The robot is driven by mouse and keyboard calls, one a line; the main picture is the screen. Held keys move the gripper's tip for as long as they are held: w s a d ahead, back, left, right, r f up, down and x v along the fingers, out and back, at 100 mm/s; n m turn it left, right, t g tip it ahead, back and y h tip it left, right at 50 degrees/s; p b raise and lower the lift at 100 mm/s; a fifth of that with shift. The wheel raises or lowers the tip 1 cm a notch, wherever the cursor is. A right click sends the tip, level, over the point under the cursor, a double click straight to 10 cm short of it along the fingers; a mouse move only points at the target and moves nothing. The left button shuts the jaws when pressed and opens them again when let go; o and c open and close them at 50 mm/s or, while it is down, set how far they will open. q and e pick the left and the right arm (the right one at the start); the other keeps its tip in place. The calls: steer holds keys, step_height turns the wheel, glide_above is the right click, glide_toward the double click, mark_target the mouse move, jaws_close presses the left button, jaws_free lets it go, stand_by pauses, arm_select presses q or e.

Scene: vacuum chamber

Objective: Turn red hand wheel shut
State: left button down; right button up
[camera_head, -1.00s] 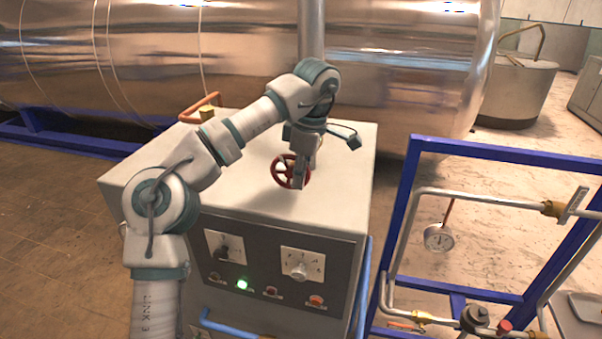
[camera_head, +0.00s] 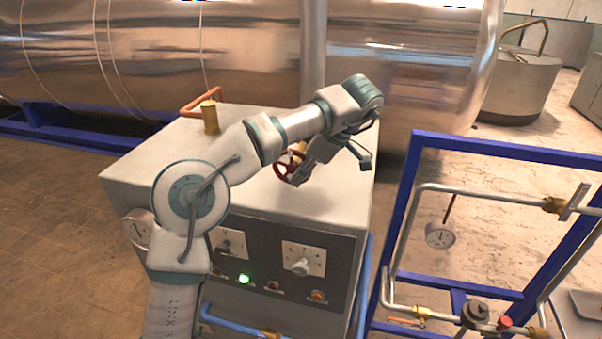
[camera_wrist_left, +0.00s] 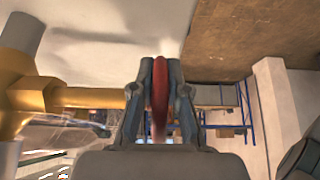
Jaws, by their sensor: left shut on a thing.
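The red hand wheel (camera_head: 284,164) stands on top of the grey cabinet (camera_head: 240,185), partly hidden behind my left gripper. My left gripper (camera_head: 297,178) reaches down to the wheel from the right and is shut on its rim. In the left wrist view, the red rim (camera_wrist_left: 160,88) sits between the two dark fingers (camera_wrist_left: 160,100), with a brass valve stem (camera_wrist_left: 85,96) running off to the left. My right gripper is in neither view.
A brass fitting with an orange handle (camera_head: 203,100) stands at the cabinet's back left. A vertical pipe (camera_head: 313,50) and a large shiny tank (camera_head: 400,70) are behind. A blue frame with pipes and a gauge (camera_head: 439,235) stands at the right.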

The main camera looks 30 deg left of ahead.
arm_select(q)
steer(key=c, duration=1.4)
jaws_free()
steer(key=shift+o, duration=1.2)
steer(key=shift+w, duration=0.15)
